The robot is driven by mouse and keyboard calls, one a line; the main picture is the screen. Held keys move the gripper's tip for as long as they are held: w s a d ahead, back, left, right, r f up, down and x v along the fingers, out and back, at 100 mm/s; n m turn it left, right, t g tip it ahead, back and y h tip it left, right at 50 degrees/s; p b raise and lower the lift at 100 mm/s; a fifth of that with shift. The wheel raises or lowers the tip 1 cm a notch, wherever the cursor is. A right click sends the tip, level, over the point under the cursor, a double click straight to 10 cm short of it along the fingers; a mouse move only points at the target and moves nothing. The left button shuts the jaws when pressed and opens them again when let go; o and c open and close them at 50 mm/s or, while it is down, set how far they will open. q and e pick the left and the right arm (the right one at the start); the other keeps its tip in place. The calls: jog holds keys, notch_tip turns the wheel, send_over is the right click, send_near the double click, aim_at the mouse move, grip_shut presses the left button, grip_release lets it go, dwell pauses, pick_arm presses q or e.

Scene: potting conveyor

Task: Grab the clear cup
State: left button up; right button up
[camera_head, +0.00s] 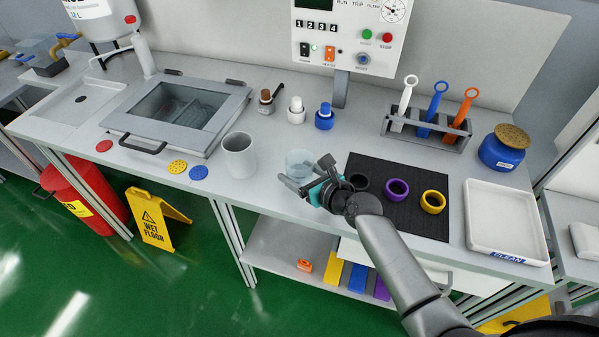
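The clear cup (297,160) is pale, see-through and stands upright on the grey bench near the front edge, just left of the black mat. My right gripper (307,174) comes in from the lower right. Its two grey fingers are spread apart at the cup's near side, and its teal part sits just behind them. The fingers overlap the cup's lower right in the picture; I cannot tell if they touch it. My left gripper is not in view.
A grey cup (239,155) stands left of the clear cup. The black mat (390,216) holds a purple ring (397,189) and a yellow ring (433,202). Small bottles (324,118) stand behind. A white tray (505,246) lies right.

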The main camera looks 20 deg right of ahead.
jog(key=c, duration=0.7)
jog(key=shift+r, duration=0.15)
